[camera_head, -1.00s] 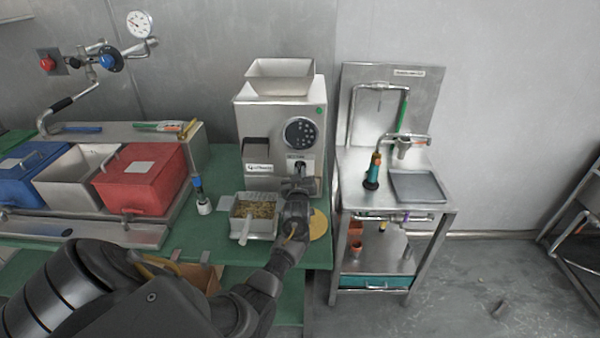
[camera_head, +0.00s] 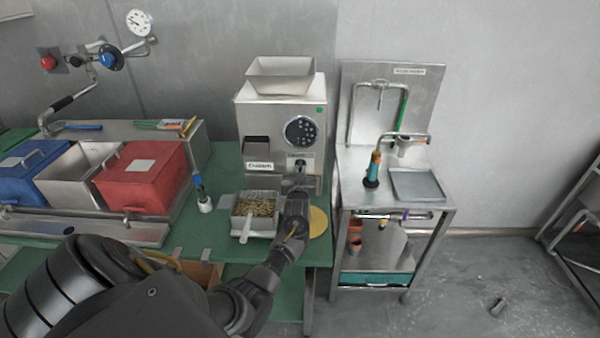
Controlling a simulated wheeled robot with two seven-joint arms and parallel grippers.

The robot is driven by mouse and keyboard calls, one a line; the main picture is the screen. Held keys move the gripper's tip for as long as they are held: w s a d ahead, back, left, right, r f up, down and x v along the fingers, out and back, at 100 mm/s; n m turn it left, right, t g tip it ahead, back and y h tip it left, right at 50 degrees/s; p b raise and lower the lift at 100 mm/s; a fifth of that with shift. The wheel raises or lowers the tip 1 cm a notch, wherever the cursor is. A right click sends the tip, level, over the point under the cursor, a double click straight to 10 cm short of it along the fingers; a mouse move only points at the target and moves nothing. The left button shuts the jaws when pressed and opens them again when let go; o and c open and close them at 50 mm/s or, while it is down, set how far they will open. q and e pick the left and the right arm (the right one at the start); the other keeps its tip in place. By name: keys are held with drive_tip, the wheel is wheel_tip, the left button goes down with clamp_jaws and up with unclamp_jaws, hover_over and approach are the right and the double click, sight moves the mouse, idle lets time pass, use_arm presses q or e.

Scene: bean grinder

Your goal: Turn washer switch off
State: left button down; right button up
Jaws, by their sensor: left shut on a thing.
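My left gripper (camera_head: 298,182) is at the lower front of the steel bean grinder (camera_head: 268,125), below its round dark button panel (camera_head: 300,131). It is shut on a small part there, which the fingers hide, so I cannot tell exactly what it is. A small dark-and-white fitting (camera_head: 297,163) shows just above the fingers. To the right stands a steel washing stand (camera_head: 350,175) with a bent tap (camera_head: 405,140). I cannot make out which part is the washer switch. My right gripper is not in view.
A tray of beans (camera_head: 255,212) sits left of my left wrist, and a yellow disc (camera_head: 318,222) lies to its right. A blue-topped tool (camera_head: 200,192) stands on the green table (camera_head: 232,248). Red (camera_head: 145,178) and blue (camera_head: 32,170) bins are at left.

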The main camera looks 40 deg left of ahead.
use_arm(q)
drive_tip(key=c, duration=1.5)
unclamp_jaws()
drive_tip(key=b+v, duration=0.2)
drive_tip(key=v, duration=0.9)
drive_tip(key=shift+w, duration=0.1)
